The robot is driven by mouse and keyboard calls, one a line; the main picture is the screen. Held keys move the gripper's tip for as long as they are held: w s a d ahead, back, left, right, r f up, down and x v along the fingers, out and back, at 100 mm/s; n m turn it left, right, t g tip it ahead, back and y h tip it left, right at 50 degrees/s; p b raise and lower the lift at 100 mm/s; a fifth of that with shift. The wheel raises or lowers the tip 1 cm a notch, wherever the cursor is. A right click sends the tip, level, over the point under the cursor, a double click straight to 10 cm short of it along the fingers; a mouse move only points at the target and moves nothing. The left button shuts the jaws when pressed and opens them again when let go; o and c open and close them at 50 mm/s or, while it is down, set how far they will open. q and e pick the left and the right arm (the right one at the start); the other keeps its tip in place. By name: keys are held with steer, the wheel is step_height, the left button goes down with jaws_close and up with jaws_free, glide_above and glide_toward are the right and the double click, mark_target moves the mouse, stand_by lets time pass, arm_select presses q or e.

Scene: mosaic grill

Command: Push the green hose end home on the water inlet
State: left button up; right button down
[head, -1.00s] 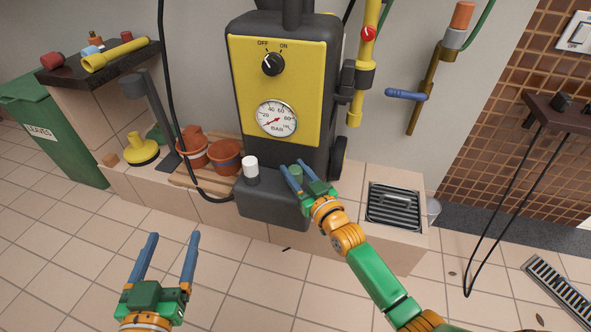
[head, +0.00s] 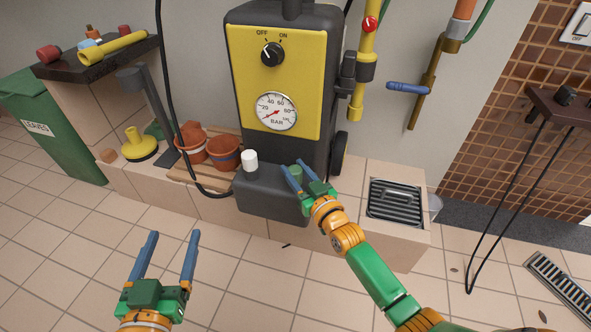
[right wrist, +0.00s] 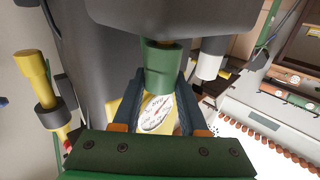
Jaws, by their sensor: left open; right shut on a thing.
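The green hose end (head: 296,173) is a short green cylinder over the dark lower body of the pressure washer (head: 270,205). My right gripper (head: 292,167) is shut on it, a finger on each side. In the right wrist view the green hose end (right wrist: 160,68) sits between the fingers, its far end against or very close to the dark body. The water inlet is hidden behind it, so I cannot tell how far the hose end is seated. My left gripper (head: 173,236) is open and empty above the floor tiles at the front left.
A white-capped stub (head: 250,160) stands just left of the hose end. The yellow panel with knob and gauge (head: 276,112) rises behind. A drain grate (head: 396,203) lies to the right and terracotta pots (head: 225,153) to the left. The floor in front is mostly clear.

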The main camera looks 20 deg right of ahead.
mark_target(298, 178)
steer(key=shift+f+b, duration=0.3)
steer(key=shift+f, duration=0.2)
steer(key=shift+c, duration=1.8)
jaws_free()
steer(key=s+p, duration=0.1)
steer(key=s, duration=0.1)
steer(key=s+p, duration=0.1)
steer(key=s, duration=0.1)
steer(key=s+d+p, duration=0.1)
steer(key=s, duration=0.1)
steer(key=shift+s+d+r+p, duration=0.1)
steer(key=shift+s+r+p, duration=0.05)
steer(key=shift+s+p, duration=0.15)
steer(key=shift+s, duration=0.2)
